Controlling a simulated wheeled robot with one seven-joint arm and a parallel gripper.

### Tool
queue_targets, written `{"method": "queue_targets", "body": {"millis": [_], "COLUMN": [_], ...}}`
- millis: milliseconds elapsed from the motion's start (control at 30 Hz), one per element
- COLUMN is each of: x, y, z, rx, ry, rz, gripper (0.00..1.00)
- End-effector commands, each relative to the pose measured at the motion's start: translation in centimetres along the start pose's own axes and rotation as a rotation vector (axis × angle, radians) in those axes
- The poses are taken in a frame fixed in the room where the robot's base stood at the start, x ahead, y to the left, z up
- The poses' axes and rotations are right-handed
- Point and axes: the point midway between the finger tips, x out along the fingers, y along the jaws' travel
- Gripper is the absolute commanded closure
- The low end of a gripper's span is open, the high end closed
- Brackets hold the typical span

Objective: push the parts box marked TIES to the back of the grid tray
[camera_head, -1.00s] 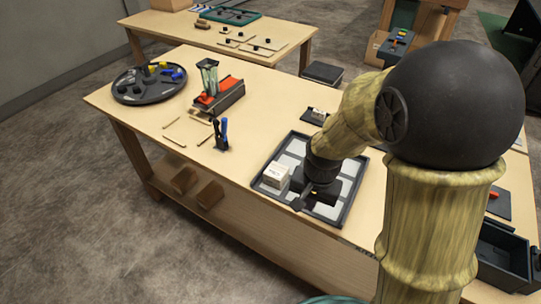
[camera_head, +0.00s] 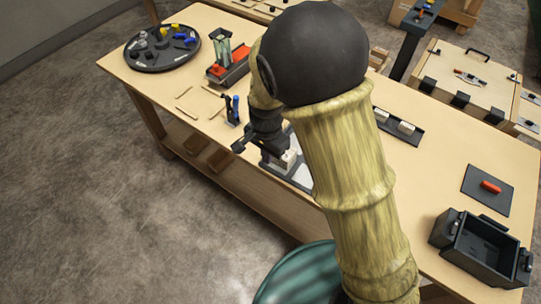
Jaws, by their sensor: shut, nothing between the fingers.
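A small white box (camera_head: 284,162) sits on the grid tray (camera_head: 303,181); its marking is too small to read. The tray has a dark frame and pale cells, and my arm hides most of it. My gripper (camera_head: 241,147) is shut and empty. It shows just left of and above the box in the picture, over the tray's left edge. I cannot tell whether it touches the box.
A blue-and-black tool (camera_head: 232,112) stands close behind my gripper. A round dark tray (camera_head: 162,48) and a red-topped device (camera_head: 228,68) are farther back. A black bin (camera_head: 482,248) and a dark mat (camera_head: 487,189) are at right, with bare table between.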

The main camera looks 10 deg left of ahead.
Motion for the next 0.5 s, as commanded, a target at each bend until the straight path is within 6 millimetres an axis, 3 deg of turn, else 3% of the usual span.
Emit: {"method": "queue_targets", "body": {"millis": [500], "x": [8.6], "y": [0.2], "z": [0.0], "rx": [0.002], "ry": [-0.003], "rz": [0.005], "gripper": [1.0]}}
